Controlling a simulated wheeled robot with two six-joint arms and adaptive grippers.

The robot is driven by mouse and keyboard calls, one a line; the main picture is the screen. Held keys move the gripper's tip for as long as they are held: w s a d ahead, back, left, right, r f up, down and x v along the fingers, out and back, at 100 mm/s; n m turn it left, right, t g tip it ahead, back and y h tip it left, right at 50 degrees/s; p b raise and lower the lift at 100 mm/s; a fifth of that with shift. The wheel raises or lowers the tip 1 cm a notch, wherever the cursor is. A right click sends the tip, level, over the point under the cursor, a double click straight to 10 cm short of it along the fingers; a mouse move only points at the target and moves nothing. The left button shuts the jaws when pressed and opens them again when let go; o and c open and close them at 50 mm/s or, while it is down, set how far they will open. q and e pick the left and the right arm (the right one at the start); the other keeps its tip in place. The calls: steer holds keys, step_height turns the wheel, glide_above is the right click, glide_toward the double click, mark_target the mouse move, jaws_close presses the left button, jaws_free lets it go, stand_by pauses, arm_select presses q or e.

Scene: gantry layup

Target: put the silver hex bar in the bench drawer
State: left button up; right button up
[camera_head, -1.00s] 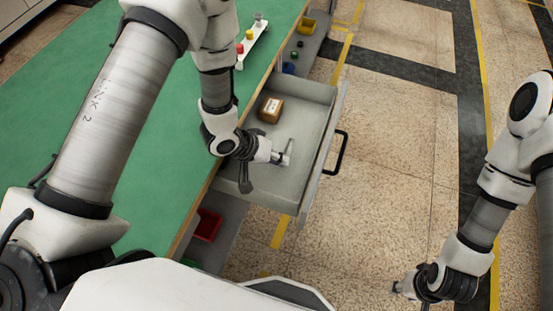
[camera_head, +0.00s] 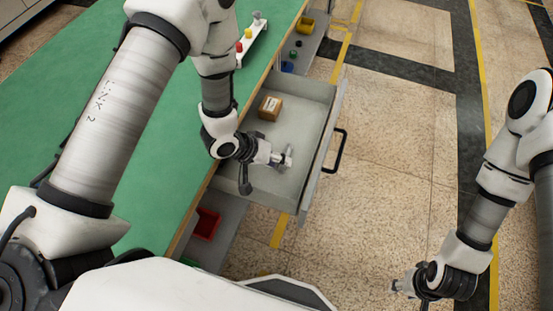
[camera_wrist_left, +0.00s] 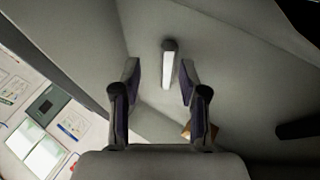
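The bench drawer (camera_head: 334,110) is pulled out from the green bench. The silver hex bar (camera_wrist_left: 168,66) is inside the drawer's walls, just past my left fingertips. In the left wrist view it shows in the gap between the two fingers, with clear space on both sides. My left gripper (camera_head: 280,158) is low inside the drawer, and its fingers (camera_wrist_left: 160,78) are open. In the head view the bar (camera_head: 289,152) is small and partly hidden at the fingertips. My right gripper (camera_head: 401,287) hangs over the floor, far from the drawer; its fingers are too small to read.
A small brown box (camera_head: 270,107) sits in the drawer's far part. The drawer's black handle (camera_head: 337,152) faces the open floor. A white holder with coloured knobs (camera_head: 254,38) stands on the green bench top (camera_head: 60,120). Red (camera_head: 207,223) and yellow (camera_head: 305,26) bins are below.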

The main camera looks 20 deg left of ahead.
arm_select(q)
steer(key=shift+r, duration=0.1)
steer(key=v, duration=1.3)
steer(key=shift+d+r+p, duration=0.15)
steer(key=shift+d+p, duration=0.15)
steer(key=shift+p, duration=0.15)
